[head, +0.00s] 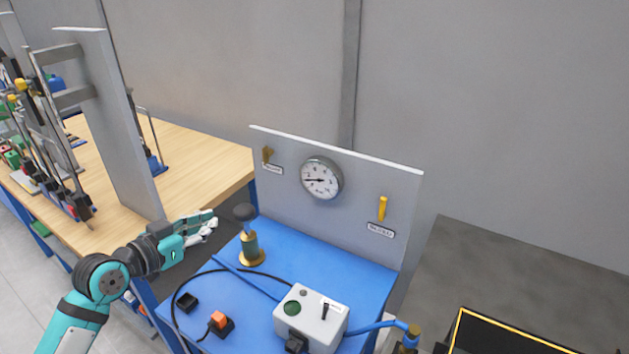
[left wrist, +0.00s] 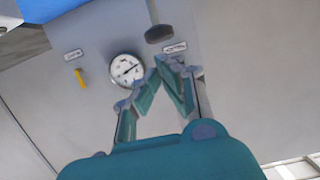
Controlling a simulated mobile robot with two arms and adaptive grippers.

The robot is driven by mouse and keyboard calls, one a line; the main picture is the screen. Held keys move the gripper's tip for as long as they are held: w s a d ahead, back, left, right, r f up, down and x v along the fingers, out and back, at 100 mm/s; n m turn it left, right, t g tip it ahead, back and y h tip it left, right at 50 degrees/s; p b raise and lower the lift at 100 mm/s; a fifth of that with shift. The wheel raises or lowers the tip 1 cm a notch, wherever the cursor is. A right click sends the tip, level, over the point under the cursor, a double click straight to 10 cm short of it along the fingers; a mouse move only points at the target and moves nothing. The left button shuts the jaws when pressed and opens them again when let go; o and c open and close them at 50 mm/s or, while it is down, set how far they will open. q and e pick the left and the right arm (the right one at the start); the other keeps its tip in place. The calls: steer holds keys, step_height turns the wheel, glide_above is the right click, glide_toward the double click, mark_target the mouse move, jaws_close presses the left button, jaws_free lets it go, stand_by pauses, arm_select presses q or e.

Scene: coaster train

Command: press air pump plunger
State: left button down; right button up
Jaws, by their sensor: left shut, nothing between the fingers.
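The air pump stands upright on the blue bench top. It has a brass cylinder (head: 250,246) on a round brass base and a dark round plunger knob (head: 244,212) at its top, with the rod showing below the knob. My left gripper (head: 213,222) is just left of the knob at about its height, apart from it in the head view. In the left wrist view the gripper's fingertips (left wrist: 166,64) meet with nothing between them, and the dark knob (left wrist: 159,33) shows beyond them. My right gripper is not in view.
A grey panel with a pressure gauge (head: 321,178) and a yellow lever (head: 383,208) stands behind the pump. A white control box (head: 311,314), an orange switch (head: 218,320) and a black cable lie in front. A wooden table (head: 190,165) is at left.

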arm_select(q)
step_height(320, 180, up, 6)
steer(key=p, duration=0.2)
steer(key=shift+w+f+p, duration=0.1)
steer(key=shift+f+p, duration=0.1)
steer(key=shift+p, duration=0.2)
steer(key=p, duration=0.3)
glide_above(240, 213)
steer(key=shift+s+a+f, duration=0.1)
steer(key=shift+f, duration=0.4)
steer(key=shift+s+a+f, duration=0.1)
steer(key=shift+f, duration=0.4)
steer(key=f, duration=0.2)
steer(key=f+p, duration=0.1)
steer(key=shift+w+d+f, duration=0.25)
steer(key=shift+a+f, duration=0.15)
steer(key=shift+f, duration=0.4)
